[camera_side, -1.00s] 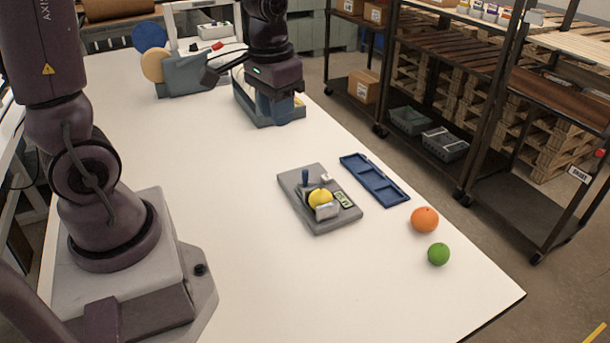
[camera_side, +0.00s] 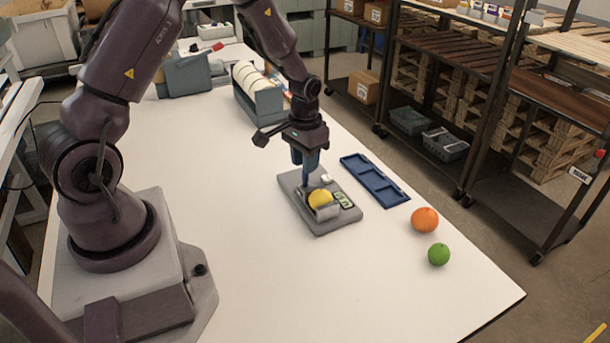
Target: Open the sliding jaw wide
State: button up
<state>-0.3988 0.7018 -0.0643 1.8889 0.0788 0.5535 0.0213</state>
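The grey device (camera_side: 326,226) lies flat on the white table, with a light grey jaw block (camera_side: 327,212) on it. A yellow ball (camera_side: 320,198) sits on the device against that block. A small blue post stands at the device's back left; only its lower part (camera_side: 305,184) shows under my fingers. My gripper (camera_side: 307,168) points down with its blue fingertips at the top of this post. The fingers and post overlap in this view, so I cannot tell whether they touch or whether the gripper is shut. A small display (camera_side: 342,199) and a white button (camera_side: 327,179) are on the device's right side.
A blue compartment tray (camera_side: 374,180) lies empty just right of the device. An orange ball (camera_side: 424,220) and a green ball (camera_side: 438,254) rest near the right table edge. A grey-blue rack (camera_side: 259,101) stands behind my gripper. The front table area is clear.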

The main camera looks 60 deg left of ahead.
aim_at(305, 186)
jog(key=shift+f, duration=2.3)
grip_shut()
jog(key=shift+a, duration=2.35)
grip_release()
jog(key=shift+r, duration=0.1)
notch_tip(305, 186, up, 13)
jog(key=shift+d, duration=0.1)
